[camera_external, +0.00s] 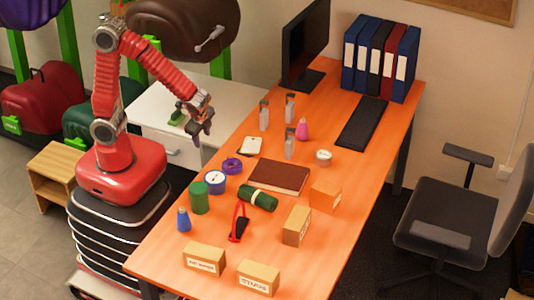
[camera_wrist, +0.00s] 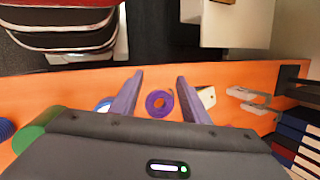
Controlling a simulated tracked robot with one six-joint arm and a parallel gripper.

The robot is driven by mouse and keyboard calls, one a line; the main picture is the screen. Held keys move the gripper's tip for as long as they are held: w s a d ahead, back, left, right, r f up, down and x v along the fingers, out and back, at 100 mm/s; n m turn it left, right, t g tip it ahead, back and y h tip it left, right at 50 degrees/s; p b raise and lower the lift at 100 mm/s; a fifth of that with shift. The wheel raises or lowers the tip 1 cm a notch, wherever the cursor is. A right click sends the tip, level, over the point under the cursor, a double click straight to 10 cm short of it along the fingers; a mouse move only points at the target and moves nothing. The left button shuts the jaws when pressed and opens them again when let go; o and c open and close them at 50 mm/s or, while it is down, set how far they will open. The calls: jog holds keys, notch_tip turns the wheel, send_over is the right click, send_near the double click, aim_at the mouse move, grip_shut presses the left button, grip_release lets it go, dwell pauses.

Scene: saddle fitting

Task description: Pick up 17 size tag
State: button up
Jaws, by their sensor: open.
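No number 17 can be read in either view, so I cannot tell which thing is the 17 size tag. Several small grey upright pieces stand on the orange desk, one at the left (camera_external: 264,115), one farther back (camera_external: 290,107) and one nearer (camera_external: 289,144). A flat white card-like piece (camera_external: 250,146) lies near the desk's left edge; it partly shows beside the right finger in the wrist view (camera_wrist: 208,97). My gripper (camera_external: 203,137) is open and empty, above the desk's left side. In the wrist view, a purple tape roll (camera_wrist: 159,103) shows between its fingers (camera_wrist: 160,80).
A blue-and-white roll (camera_external: 215,181), green cylinder (camera_external: 199,198), brown book (camera_external: 279,177), and several cardboard boxes (camera_external: 297,225) crowd the near desk. A pink bottle (camera_external: 302,130) stands beside the grey pieces. A monitor (camera_external: 305,45) and binders (camera_external: 381,58) stand behind.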

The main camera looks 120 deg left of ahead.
aim_at(263, 120)
jog(key=w+a+f+m+y, duration=0.1)
jog(key=a+f+m+y, duration=0.1)
jog(key=a, duration=0.4)
jog(key=w+a+f+m+g+y, duration=0.1)
jog(key=a+f+m+y, duration=0.1)
jog(key=a+f+m, duration=0.2)
jog(key=w+a+f+m+g+y, duration=0.1)
jog(key=a+f+m, duration=0.2)
jog(key=a, duration=0.5)
jog(key=shift+w+a+f+y, duration=0.15)
jog(key=shift+a+f+y, duration=0.05)
jog(key=shift+a+y, duration=0.2)
jog(key=w+a+m+y, duration=0.1)
jog(key=w+a+m, duration=0.1)
jog(key=w+a, duration=0.1)
jog(key=shift+f+m+t+y, duration=0.1)
jog(key=shift+m+t+y, duration=0.2)
jog(key=shift+t, duration=0.1)
jog(key=w+r+m, duration=0.1)
jog(key=w+a+r+m+t+y, duration=0.1)
jog(key=w, duration=0.1)
jog(key=w+a+r+m+t, duration=0.1)
jog(key=shift+w+a+y, duration=0.15)
jog(key=shift+w+y, duration=0.2)
jog(key=shift+y, duration=0.05)
jog(key=shift+w+a+r, duration=0.1)
jog(key=shift+r, duration=0.05)
jog(key=shift+m, duration=0.3)
jog(key=shift+x, duration=4.3)
